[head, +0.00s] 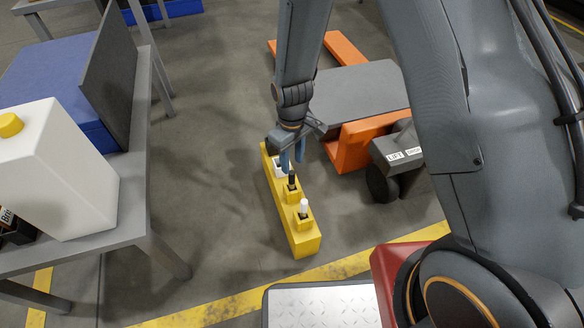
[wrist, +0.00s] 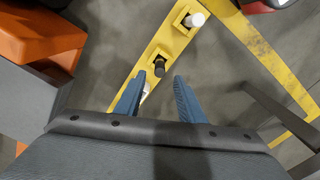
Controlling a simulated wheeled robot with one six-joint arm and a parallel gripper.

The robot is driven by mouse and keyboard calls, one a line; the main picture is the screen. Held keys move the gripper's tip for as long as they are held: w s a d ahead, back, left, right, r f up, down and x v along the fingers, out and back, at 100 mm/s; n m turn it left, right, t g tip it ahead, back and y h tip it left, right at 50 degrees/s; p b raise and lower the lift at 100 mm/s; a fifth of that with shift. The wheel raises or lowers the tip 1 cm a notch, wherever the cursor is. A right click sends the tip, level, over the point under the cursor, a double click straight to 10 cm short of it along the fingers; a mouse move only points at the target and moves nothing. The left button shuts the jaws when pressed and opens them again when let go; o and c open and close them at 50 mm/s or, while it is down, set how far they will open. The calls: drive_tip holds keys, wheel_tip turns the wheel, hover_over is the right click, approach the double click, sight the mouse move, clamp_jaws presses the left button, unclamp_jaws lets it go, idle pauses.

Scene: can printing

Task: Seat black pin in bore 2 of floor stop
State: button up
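The yellow floor stop (head: 305,243) is a long bar on the floor with raised square sockets. A black pin (head: 291,180) stands upright in the middle socket; it also shows in the wrist view (wrist: 159,67). I cannot tell how deep it sits. A white-topped pin (head: 304,206) stands in the nearer socket, also in the wrist view (wrist: 194,19). My gripper (head: 292,163) is above the stop, pointing down. In the wrist view its blue fingers (wrist: 158,80) are apart and empty, with the black pin just beyond the tips. A white part near the far socket is mostly hidden by the fingers.
An orange pallet truck (head: 360,145) with a grey load (head: 357,92) stands close right of the stop. A grey table (head: 140,190) with a white jug (head: 55,170) is at left. Yellow floor tape (head: 215,307) runs in front. Floor left of the stop is clear.

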wheel_tip(320, 180, up, 3)
drive_tip(key=shift+r+p, duration=0.15)
drive_tip(key=shift+p, duration=0.25)
drive_tip(key=s+a+r+m, duration=0.1)
drive_tip(key=s+a+r, duration=0.2)
drive_tip(key=s+r, duration=1.8)
drive_tip(key=shift+s+a+r+m+y, duration=0.2)
drive_tip(key=shift+s+r+m+y, duration=0.15)
drive_tip(key=shift+s, duration=0.4)
drive_tip(key=shift+f, duration=0.1)
drive_tip(key=d+r+m+p, duration=0.3)
drive_tip(key=d+r+p, duration=0.7)
drive_tip(key=r+p, duration=0.3)
drive_tip(key=d+r+m+p, duration=0.4)
drive_tip(key=d+r+p, duration=0.6)
drive_tip(key=r+p, duration=0.3)
drive_tip(key=shift+p, duration=0.7)
